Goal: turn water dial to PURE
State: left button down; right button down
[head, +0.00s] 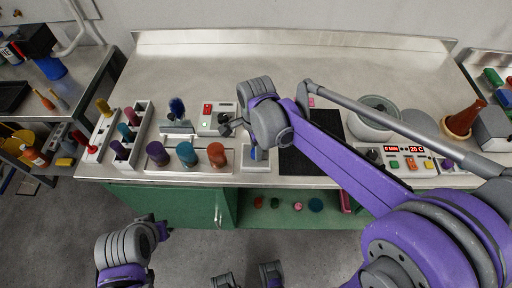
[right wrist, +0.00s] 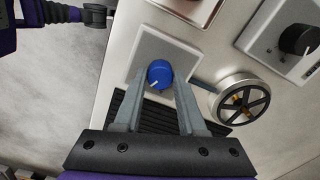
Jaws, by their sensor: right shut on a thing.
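The water dial is a round blue knob (right wrist: 159,73) with a white pointer mark, on a square pale plate (right wrist: 155,48). In the right wrist view the pointer mark is toward the lower left of the knob; no PURE label can be read. My right gripper (right wrist: 162,85) is shut on the knob, one finger on each side. In the head view the pale dial plate (head: 256,165) is at the bench's front edge, and my right wrist partly covers the knob. My left arm is low at the left, in front of the bench; its fingers cannot be made out.
A black mat (head: 298,163) lies right of the dial plate. A rack (head: 188,167) with purple, teal and orange-red bottles stands left of it. In the right wrist view a spoked handwheel (right wrist: 242,98) is right of the fingers. The back of the bench (head: 200,62) is clear.

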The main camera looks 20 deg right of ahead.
jog(key=shift+m, duration=0.5)
jog(key=shift+c, duration=2.4)
grip_release()
jog(key=shift+r, duration=0.1)
notch_tip(320, 180, up, 11)
jog(key=shift+f+p, duration=0.2)
jog(key=shift+p, duration=0.2)
jog(key=s+d+f+n+t, duration=0.2)
jog(key=s+d+f+n, duration=0.1)
jog(key=s+n, duration=0.4)
jog(key=s+d+f+n+t+p, duration=0.1)
jog(key=s+d+f+n+t, duration=0.2)
jog(key=s+f+n, duration=0.3)
jog(key=s+n, duration=0.1)
jog(key=n, duration=0.4)
jog(key=shift+s+d+f, duration=0.15)
jog(key=shift+s+d, duration=0.05)
jog(key=shift+d, duration=0.05)
